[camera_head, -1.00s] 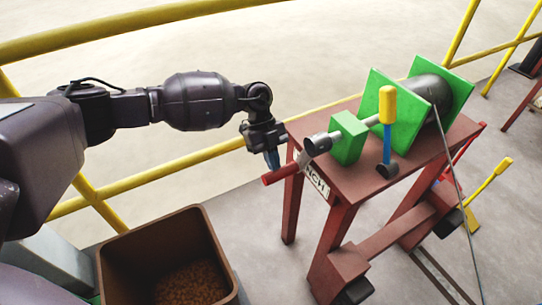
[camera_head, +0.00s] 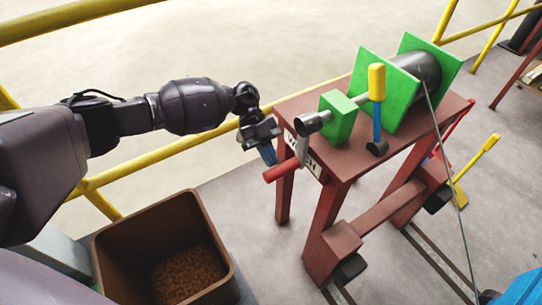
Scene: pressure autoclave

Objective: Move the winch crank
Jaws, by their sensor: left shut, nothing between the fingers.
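The winch (camera_head: 340,116) stands on a dark red table (camera_head: 352,158), with green plates and a grey drum (camera_head: 421,66). Its crank (camera_head: 301,146) is a grey arm hanging down from the shaft's left end, with a red handle (camera_head: 282,171) pointing left. My left gripper (camera_head: 268,155) is shut and empty, pointing down just above and beside the red handle. I cannot tell whether the fingertips touch the handle. My right gripper is not in view.
A lever with a yellow grip (camera_head: 377,82) stands upright on the table. A brown bin (camera_head: 105,262) with brown grains stands at lower left. A yellow railing (camera_head: 150,164) runs behind. A cable (camera_head: 447,165) slopes down from the drum. A blue shape (camera_head: 522,290) shows at lower right.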

